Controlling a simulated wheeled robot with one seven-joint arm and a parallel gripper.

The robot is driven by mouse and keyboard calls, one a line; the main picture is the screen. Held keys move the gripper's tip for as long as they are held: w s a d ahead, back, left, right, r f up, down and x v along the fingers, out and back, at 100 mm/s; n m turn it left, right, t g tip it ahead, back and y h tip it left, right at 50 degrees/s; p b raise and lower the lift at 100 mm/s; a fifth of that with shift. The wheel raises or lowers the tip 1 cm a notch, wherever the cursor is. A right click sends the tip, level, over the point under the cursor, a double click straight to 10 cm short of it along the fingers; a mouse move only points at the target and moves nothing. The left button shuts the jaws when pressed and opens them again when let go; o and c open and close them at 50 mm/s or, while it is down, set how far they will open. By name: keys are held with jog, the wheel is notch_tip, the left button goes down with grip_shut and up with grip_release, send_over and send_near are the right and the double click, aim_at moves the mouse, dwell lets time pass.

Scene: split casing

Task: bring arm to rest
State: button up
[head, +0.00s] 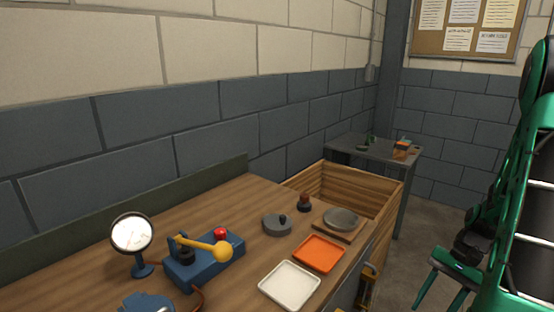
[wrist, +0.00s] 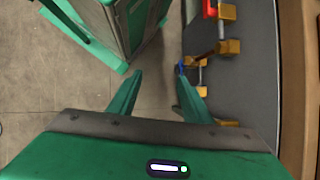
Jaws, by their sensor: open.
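My arm is green and stands folded along the right edge of the head view. My gripper (head: 440,289) hangs low there, to the right of the workbench and apart from it. In the wrist view my gripper (wrist: 156,95) shows two green fingers spread apart with nothing between them. Bare concrete floor lies below the fingers.
A grey side table (head: 372,150) stands behind.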

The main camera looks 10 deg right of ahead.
jog(key=s+a+r+n+h, duration=0.1)
jog(key=s+a+r, duration=0.2)
jog(key=r, duration=0.2)
jog(key=s+a+r+n+t+h, duration=0.1)
jog(key=s+a+r+n+h, duration=0.1)
jog(key=r, duration=0.4)
jog(key=s+a+r+n+h, duration=0.2)
jog(key=s+a+r, duration=0.1)
jog(key=r, duration=0.2)
jog(key=shift+s+a+r+t, duration=0.15)
jog(key=shift+s+a+t, duration=0.15)
jog(key=shift+s, duration=0.05)
